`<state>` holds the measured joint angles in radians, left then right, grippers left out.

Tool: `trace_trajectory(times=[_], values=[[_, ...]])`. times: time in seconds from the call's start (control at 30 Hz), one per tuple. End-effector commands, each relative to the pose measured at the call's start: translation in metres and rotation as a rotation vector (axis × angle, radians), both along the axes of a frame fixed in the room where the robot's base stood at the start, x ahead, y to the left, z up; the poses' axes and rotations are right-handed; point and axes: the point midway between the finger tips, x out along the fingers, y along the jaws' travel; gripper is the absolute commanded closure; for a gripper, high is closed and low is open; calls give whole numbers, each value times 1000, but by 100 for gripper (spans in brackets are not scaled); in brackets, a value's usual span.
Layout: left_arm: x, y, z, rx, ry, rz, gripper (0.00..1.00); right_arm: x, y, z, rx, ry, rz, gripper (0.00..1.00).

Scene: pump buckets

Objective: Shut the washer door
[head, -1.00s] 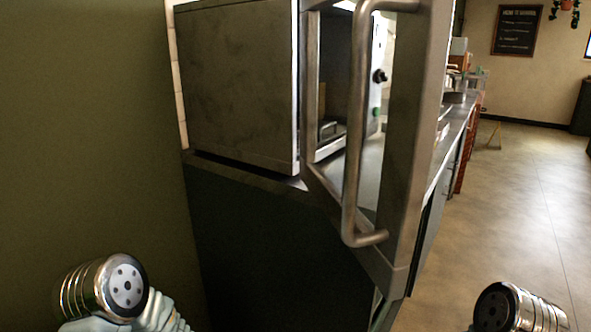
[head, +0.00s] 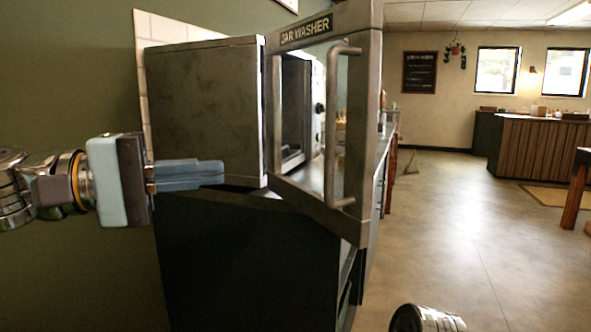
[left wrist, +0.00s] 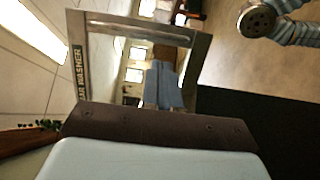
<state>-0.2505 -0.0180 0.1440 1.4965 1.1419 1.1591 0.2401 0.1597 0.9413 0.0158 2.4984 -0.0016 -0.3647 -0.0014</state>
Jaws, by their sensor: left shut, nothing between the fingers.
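The jar washer (head: 205,110) is a steel box on a dark counter. Its door (head: 362,130), a steel frame with a window and a "JAR WASHER" label, stands open, swung out toward me. A long bar handle (head: 332,130) runs down the door's face. The door also shows in the left wrist view (left wrist: 185,52), beyond the fingers. My left gripper (head: 222,172) is shut and empty, its blue fingers pointing right in front of the washer's lower side, left of the door and apart from the handle. In the left wrist view its fingers (left wrist: 165,85) lie together. My right gripper is not in view.
The dark counter side (head: 250,265) stands below the washer. A green wall (head: 70,90) is close on the left. Open floor (head: 450,220) lies to the right, with a wooden counter (head: 545,150) farther back.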

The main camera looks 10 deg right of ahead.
Motion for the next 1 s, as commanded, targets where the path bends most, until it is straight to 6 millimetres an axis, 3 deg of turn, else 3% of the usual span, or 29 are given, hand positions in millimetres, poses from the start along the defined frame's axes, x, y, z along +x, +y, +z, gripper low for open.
trace_trajectory(times=[0.5, 0.7, 1.0], values=[[8, -103, 0, 3, 2, -2, 100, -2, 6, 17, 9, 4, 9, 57], [11, -121, -1, 3, 2, 1, 100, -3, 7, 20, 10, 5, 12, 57], [11, -125, -2, 3, 1, 2, 100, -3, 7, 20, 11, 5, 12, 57]])
